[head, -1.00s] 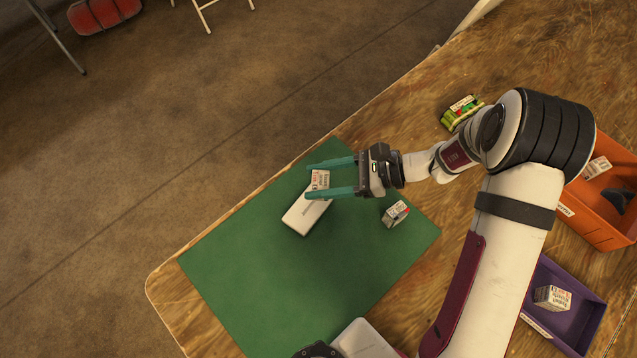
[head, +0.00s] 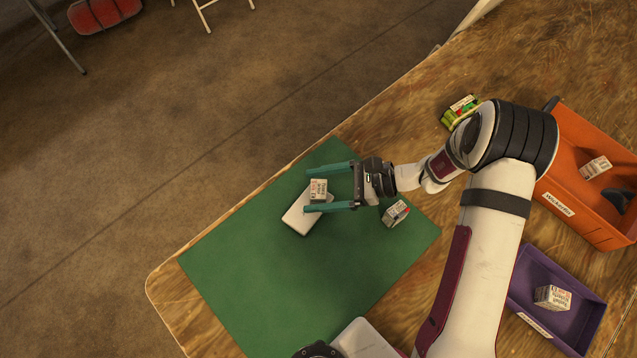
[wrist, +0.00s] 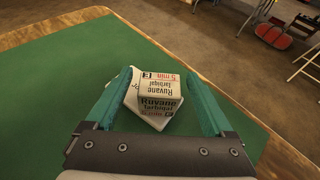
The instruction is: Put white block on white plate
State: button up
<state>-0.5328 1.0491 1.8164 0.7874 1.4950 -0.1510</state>
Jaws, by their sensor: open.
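The white block is a small printed box (head: 318,188) lettered "Ruvane Tarhigal"; in the wrist view the box (wrist: 160,92) stands upright, over the white plate. The white plate (head: 297,222) is a flat, pale rectangle on the green mat; its edge also shows in the wrist view (wrist: 131,102). My gripper (head: 307,190) is open, its teal fingers on either side of the box. In the wrist view, the fingers (wrist: 157,82) show gaps beside the box. The box hides part of the plate.
Another small printed box (head: 396,213) lies at the mat's right edge. A green-yellow item (head: 461,109) is behind my arm. An orange bin (head: 562,207) and a purple bin (head: 518,288) stand at right. The green mat (head: 255,270) is clear at front left.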

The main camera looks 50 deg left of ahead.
jog(key=shift+w+d+r, duration=0.15)
jog(key=shift+w+r, duration=0.05)
jog(key=shift+r, duration=0.05)
jog(key=w+d+r+n+t+h, duration=0.1)
jog(key=w+d+r, duration=0.6)
jog(key=d+r, duration=0.35)
jog(key=s+d+r+n+t+h, duration=0.1)
jog(key=s+d+r+t+h, duration=0.2)
jog(key=s+d, duration=0.3)
jog(key=s+d+r+n+t+h, duration=0.1)
jog(key=s+d+r+t+h, duration=0.2)
jog(key=d, duration=1)
jog(key=s+r+t, duration=0.1)
jog(key=s+t, duration=0.1)
jog(key=s, duration=0.1)
jog(key=shift+s+d+h, duration=0.3)
jog(key=shift+s+d, duration=0.05)
jog(key=shift+d, duration=0.05)
